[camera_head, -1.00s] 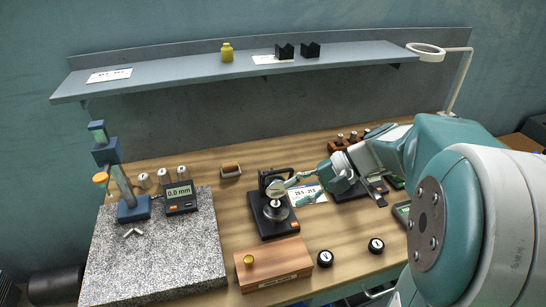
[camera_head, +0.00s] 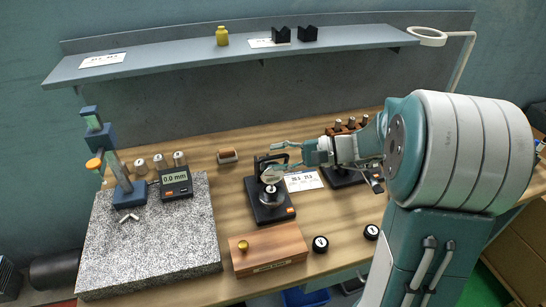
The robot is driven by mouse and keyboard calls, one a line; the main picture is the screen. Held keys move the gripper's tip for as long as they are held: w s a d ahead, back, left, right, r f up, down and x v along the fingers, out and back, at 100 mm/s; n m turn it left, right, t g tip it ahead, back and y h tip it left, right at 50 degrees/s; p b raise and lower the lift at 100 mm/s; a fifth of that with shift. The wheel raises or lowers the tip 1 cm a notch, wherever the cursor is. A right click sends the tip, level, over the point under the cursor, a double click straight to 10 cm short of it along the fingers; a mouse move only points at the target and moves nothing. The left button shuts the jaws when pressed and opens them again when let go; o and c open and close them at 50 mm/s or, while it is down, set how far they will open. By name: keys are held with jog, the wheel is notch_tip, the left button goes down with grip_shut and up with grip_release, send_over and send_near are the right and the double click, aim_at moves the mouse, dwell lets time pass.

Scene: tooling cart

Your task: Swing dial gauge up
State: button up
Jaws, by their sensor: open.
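The dial gauge (camera_head: 271,176) is a small pale round dial on a black stand (camera_head: 266,205) with an orange label, in the middle of the bench. A dark upright frame rises at the back of the stand. A silver round piece sits on the stand just below the dial. My gripper (camera_head: 282,157) reaches in from the right, its teal fingers open, at the top of the stand's frame and just above and right of the dial. Whether a finger touches the dial or frame cannot be told.
A granite plate (camera_head: 150,245) with a blue post stand (camera_head: 125,180) and a 0.0 mm display (camera_head: 176,183) lies left. A wooden box (camera_head: 267,249) with a yellow knob stands in front. Two black round pieces are front right. A white card (camera_head: 304,181) lies beside the stand. A shelf (camera_head: 180,62) runs above.

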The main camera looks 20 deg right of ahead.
jog(key=shift+x, duration=0.75)
jog(key=shift+a, duration=0.1)
grip_shut()
